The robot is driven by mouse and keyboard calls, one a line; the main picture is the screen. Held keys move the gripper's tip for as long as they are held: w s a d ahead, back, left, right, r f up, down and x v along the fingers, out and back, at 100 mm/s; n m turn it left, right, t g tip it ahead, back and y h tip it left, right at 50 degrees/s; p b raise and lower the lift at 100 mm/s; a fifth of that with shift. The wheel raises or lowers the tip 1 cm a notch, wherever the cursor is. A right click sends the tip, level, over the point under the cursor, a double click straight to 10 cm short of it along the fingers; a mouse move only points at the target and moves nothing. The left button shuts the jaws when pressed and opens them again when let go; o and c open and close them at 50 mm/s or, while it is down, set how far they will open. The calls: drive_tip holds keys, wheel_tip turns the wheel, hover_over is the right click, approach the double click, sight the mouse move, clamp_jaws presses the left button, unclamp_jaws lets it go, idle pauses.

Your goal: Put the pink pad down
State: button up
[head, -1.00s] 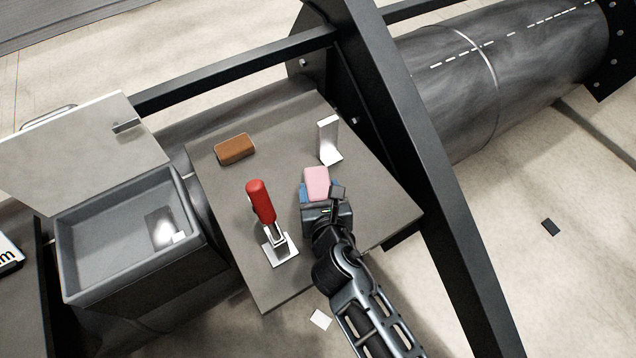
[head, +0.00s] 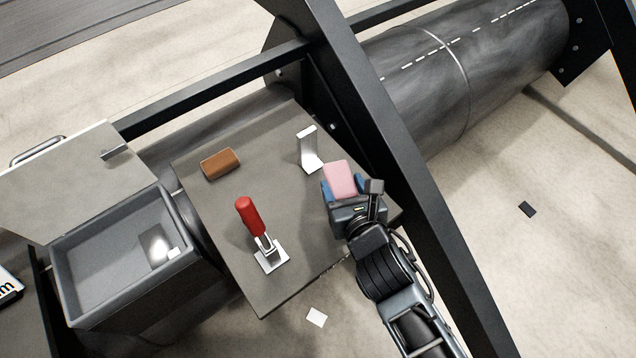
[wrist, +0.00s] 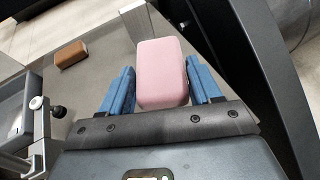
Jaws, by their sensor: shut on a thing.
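The pink pad (head: 340,178) is a rounded block held between the blue fingers of my gripper (head: 342,188), over the right part of the grey table top (head: 215,215). In the wrist view the pink pad (wrist: 161,72) sits between the two blue fingers of my gripper (wrist: 161,88), which are shut on it. I cannot tell how far the pad is above the table, and its underside is hidden.
A silver angle bracket (head: 308,150) stands just left of the pad. A brown block (head: 220,163) lies at the back left, and a red-handled clamp (head: 250,216) stands near the front. A black beam (head: 400,150) runs close on the right. An open grey box (head: 110,250) is at left.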

drive_tip(key=s+d+f+m+h, duration=0.1)
drive_tip(key=d+f+m+h, duration=0.1)
drive_tip(key=d, duration=1.2)
drive_tip(key=shift+d+f+h, duration=0.3)
drive_tip(key=shift+d+f, duration=0.1)
drive_tip(key=shift+f, duration=0.4)
drive_tip(key=shift+s, duration=0.1)
